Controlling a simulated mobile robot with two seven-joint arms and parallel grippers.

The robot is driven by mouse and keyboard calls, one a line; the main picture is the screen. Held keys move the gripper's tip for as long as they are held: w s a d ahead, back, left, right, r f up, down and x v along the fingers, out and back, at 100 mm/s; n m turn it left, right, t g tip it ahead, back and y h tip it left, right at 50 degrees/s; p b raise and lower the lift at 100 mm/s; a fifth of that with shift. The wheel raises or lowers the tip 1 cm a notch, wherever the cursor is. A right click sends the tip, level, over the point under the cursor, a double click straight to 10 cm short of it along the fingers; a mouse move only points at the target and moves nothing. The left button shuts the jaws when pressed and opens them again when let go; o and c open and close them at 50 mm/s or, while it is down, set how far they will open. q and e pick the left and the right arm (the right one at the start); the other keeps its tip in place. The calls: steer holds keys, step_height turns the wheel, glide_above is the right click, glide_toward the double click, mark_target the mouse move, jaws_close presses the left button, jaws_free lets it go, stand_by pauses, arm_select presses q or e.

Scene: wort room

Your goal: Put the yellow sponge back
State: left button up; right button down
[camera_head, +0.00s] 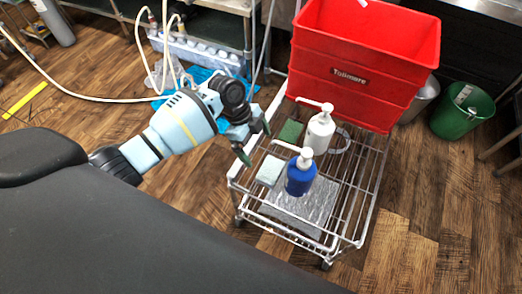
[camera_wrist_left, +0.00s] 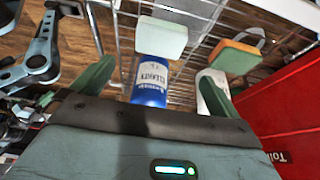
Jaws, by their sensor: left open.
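My left gripper (camera_head: 256,142) is open and empty, above the cart's left side, near the pale block and the green-topped sponge. In the left wrist view its fingers (camera_wrist_left: 165,75) are spread, with the blue bottle between them. My right gripper is not identifiable.
A blue pump bottle (camera_head: 300,178) and a white pump bottle (camera_head: 319,133) stand close by on the cart (camera_head: 363,190). Stacked red crates (camera_head: 350,95) rise at its back. A green bucket (camera_head: 462,113) stands right. The cart's right side is bare.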

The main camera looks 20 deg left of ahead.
arm_select(q)
steer(key=shift+a+r, duration=0.2)
steer(key=shift+r, duration=0.25)
steer(key=s+d+f+n, duration=0.1)
steer(key=s+f, duration=0.1)
steer(key=s+d+f+n+t, duration=0.1)
steer(key=s+d+f, duration=0.1)
steer(key=s, duration=0.1)
steer(key=s+d+f+n, duration=0.1)
steer(key=s+d+f, duration=0.1)
steer(key=s+f, duration=0.1)
steer(key=shift+s+t+h, duration=0.15)
steer(key=shift+t+h, duration=0.25)
steer(key=s+a+f+n+t+y, duration=0.1)
steer(key=s+n, duration=0.5)
steer(key=s, duration=1.1)
steer(key=s+a+f+n+t+y, duration=0.2)
steer(key=s+n, duration=0.5)
steer(key=s, duration=1)
steer(key=shift+a+n+t, duration=0.3)
steer(key=shift+a+t, duration=0.4)
steer(key=shift+t, duration=0.1)
